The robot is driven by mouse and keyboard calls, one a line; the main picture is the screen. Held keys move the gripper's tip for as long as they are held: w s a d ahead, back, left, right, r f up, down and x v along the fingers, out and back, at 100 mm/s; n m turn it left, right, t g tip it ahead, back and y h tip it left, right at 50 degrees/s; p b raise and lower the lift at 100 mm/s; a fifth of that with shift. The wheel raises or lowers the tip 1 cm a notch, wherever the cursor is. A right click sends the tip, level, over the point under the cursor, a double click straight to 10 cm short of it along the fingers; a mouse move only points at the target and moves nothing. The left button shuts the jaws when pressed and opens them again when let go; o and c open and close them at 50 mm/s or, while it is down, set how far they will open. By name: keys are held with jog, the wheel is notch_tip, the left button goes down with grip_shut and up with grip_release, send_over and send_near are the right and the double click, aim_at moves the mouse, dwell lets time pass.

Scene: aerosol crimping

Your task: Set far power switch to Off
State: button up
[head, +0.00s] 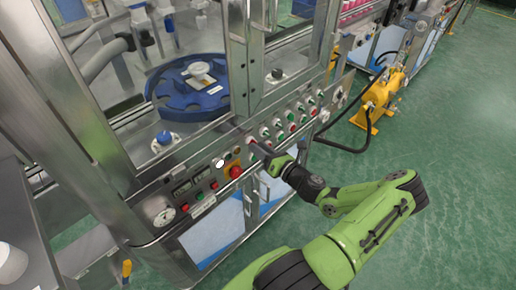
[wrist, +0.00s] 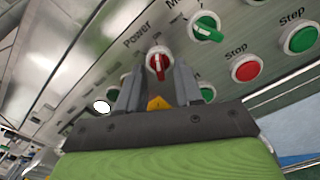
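The power switch (wrist: 158,60) is a red rotary knob with a pale pointer line, below the printed word "Power" on the grey panel in the wrist view. Its pointer looks roughly upright in that view. My gripper (wrist: 158,75) has its two grey fingers apart, one on each side of the knob. I cannot tell whether they touch it. In the head view my gripper (head: 262,153) is at the front of the control panel, and it hides the panel part behind it.
A green rotary knob (wrist: 206,27), a red Stop button (wrist: 245,68) and a green Step button (wrist: 300,39) sit close to the right. In the head view a red emergency knob (head: 236,171) is left of my gripper. Green floor (head: 440,150) is open at right.

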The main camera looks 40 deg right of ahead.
jog(key=shift+w, duration=0.6)
grip_shut()
jog(key=shift+n, duration=0.3)
jog(key=n+p, duration=0.1)
jog(key=n, duration=1)
jog(key=shift+n, duration=0.3)
grip_release()
